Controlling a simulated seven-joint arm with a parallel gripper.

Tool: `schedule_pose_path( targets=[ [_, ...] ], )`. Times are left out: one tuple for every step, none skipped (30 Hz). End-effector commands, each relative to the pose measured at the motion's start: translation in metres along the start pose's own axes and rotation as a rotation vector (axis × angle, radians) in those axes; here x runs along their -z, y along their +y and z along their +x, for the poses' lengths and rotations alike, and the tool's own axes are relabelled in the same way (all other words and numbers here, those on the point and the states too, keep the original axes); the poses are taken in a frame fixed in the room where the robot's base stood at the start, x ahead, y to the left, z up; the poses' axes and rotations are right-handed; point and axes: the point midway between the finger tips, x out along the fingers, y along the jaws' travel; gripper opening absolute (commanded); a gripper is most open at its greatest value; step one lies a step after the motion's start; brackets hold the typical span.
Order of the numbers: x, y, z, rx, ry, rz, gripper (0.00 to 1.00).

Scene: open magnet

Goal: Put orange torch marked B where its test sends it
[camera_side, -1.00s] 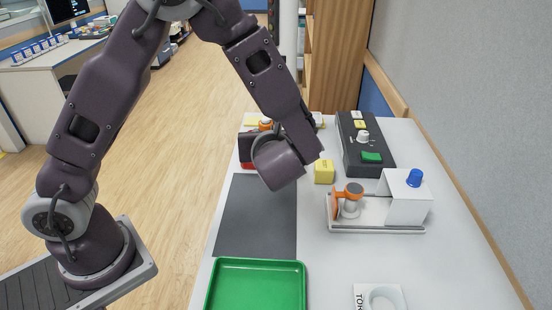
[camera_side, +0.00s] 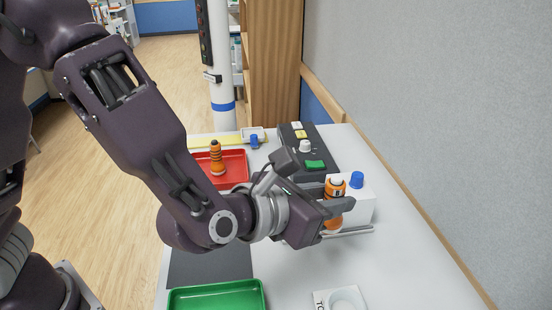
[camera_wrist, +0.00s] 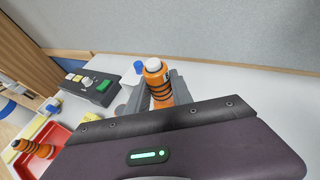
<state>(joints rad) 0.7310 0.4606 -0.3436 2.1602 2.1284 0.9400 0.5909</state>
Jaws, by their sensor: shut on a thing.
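My gripper (camera_side: 338,208) is shut on the orange torch marked B (camera_side: 336,187), which stands roughly upright between the fingers. In the wrist view the torch (camera_wrist: 155,70) has black bands and a pale top. The white test fixture (camera_side: 362,205) with a blue knob (camera_side: 357,180) is right beside the torch. My gripper hides the fixture's left part, so I cannot tell whether the torch touches it. A second orange, black-banded torch (camera_side: 216,160) stands in the red tray (camera_side: 238,170). The green tray (camera_side: 215,300) is empty in its visible part.
A dark control box (camera_side: 298,142) with a green button (camera_side: 315,164) stands behind my gripper. A white ring-shaped holder (camera_side: 345,299) with partly readable lettering is at the front. A dark mat (camera_side: 205,268) lies behind the green tray. The right side of the table is clear.

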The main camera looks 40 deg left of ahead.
Motion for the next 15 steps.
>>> schedule_pose_path(
  targets=[
    [0.002,-0.017,-0.004,0.058,0.0,0.024,0.0],
    [0.003,-0.027,-0.006,0.093,-0.001,0.039,0.0],
    [0.005,-0.039,-0.01,0.135,0.0,0.056,0.0],
    [0.006,-0.045,-0.012,0.158,0.0,0.065,0.0],
    [0.007,-0.052,-0.014,0.181,0.0,0.075,0.0],
    [0.009,-0.061,-0.017,0.215,-0.001,0.089,0.0],
    [0.01,-0.067,-0.019,0.234,-0.001,0.097,0.0],
    [0.011,-0.072,-0.021,0.252,-0.002,0.104,0.0],
    [0.012,-0.078,-0.024,0.276,-0.002,0.114,0.0],
    [0.014,-0.083,-0.026,0.294,-0.001,0.121,0.0],
    [0.015,-0.088,-0.028,0.311,-0.001,0.129,0.0],
    [0.021,-0.09,-0.027,0.319,0.003,0.135,0.0],
    [0.027,-0.089,-0.024,0.316,0.005,0.134,0.0],
    [0.032,-0.089,-0.022,0.316,0.005,0.135,0.0],
    [0.037,-0.089,-0.02,0.315,0.004,0.133,0.0]
  ],
)
